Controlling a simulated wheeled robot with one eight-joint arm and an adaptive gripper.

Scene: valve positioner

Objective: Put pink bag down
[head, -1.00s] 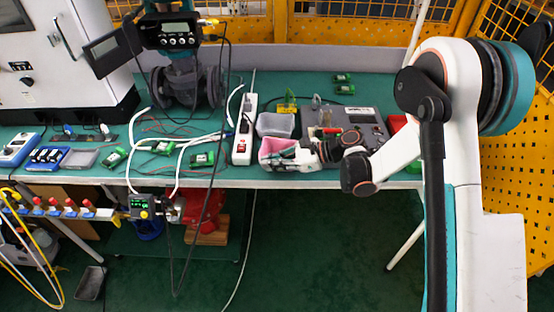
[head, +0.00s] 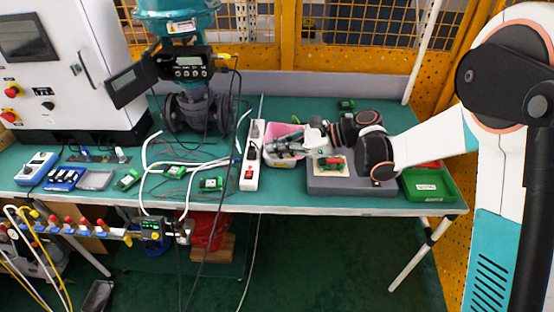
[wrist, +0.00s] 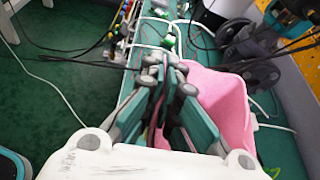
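The pink bag (head: 285,128) is at the back middle of the green workbench, just right of the white power strip. Grey and white shapes show within its pink outline, and its underside is hard to make out. My gripper (head: 300,143) reaches in from the right at the bag. In the wrist view the bag's pink cloth (wrist: 226,108) spreads to the right of my fingers (wrist: 172,72). The fingers are close together, with a strip of pink between them. Whether the bag touches the bench is hard to tell.
The white power strip (head: 250,165) stands left of the bag. A grey box (head: 340,184) with a green board (head: 333,164) is below my wrist. A green tray (head: 428,186) is at the right end. A valve (head: 192,108) and cables stand left.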

